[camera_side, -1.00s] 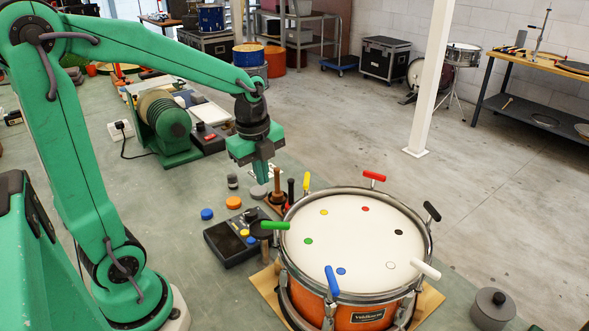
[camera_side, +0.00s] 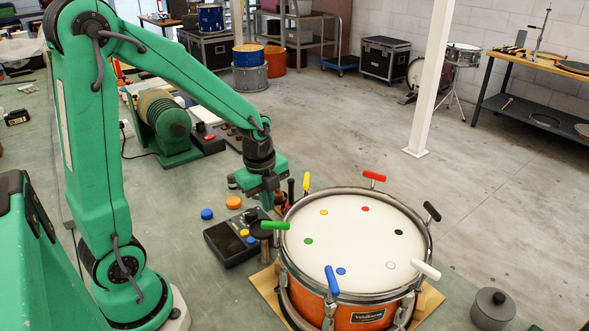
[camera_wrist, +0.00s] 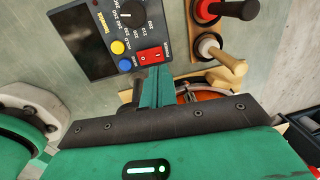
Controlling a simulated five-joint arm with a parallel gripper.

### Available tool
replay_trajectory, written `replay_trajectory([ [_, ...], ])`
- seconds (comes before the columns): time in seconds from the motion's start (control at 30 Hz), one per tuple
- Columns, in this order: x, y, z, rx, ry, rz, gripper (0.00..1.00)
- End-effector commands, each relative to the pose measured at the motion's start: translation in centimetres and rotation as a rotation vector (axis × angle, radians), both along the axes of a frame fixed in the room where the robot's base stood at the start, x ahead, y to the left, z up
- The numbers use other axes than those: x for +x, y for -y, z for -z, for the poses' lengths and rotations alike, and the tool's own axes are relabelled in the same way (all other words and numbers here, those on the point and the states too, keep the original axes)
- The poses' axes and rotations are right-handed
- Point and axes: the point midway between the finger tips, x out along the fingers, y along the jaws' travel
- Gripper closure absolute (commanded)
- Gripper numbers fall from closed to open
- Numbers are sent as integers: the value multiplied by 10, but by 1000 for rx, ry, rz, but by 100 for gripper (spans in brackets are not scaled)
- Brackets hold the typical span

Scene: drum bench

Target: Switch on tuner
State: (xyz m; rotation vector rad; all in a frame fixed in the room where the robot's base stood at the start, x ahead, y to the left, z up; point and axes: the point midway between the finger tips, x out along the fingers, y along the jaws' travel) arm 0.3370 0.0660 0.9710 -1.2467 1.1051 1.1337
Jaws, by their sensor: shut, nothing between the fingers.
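The tuner is a dark box (camera_side: 229,240) on the bench, left of the drum, and it fills the top of the wrist view (camera_wrist: 84,48). Its face carries a black knob (camera_wrist: 126,20), a yellow button (camera_wrist: 117,47), a blue button (camera_wrist: 125,65) and a red rocker switch (camera_wrist: 151,56). I cannot tell which way the switch is tipped. My gripper (camera_side: 267,203) is low beside the tuner's far right corner. In the wrist view its green fingers (camera_wrist: 157,72) are shut and empty, their tips just below the red switch. Contact cannot be told.
The drum (camera_side: 350,245) with coloured key handles stands close on the right. Wooden- and black-handled tools (camera_wrist: 219,52) stand beside the tuner. An orange cap (camera_side: 233,202) and a blue cap (camera_side: 207,214) lie behind it. A green motor unit (camera_side: 165,130) stands farther back.

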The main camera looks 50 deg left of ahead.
Motion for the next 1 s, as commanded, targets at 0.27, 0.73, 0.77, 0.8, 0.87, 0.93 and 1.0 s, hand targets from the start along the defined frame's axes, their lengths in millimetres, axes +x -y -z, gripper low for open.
replay_trajectory([
  [0.27,3,0,34,-1,-4,0,100],
  [0.73,7,0,57,-1,0,-1,100],
  [0.77,7,0,58,-1,0,-1,100],
  [0.8,7,0,58,-1,0,-1,100],
  [0.87,7,0,57,0,0,-1,100],
  [0.93,7,0,57,-1,0,-1,100],
  [1.0,7,0,57,-1,0,-1,100],
])
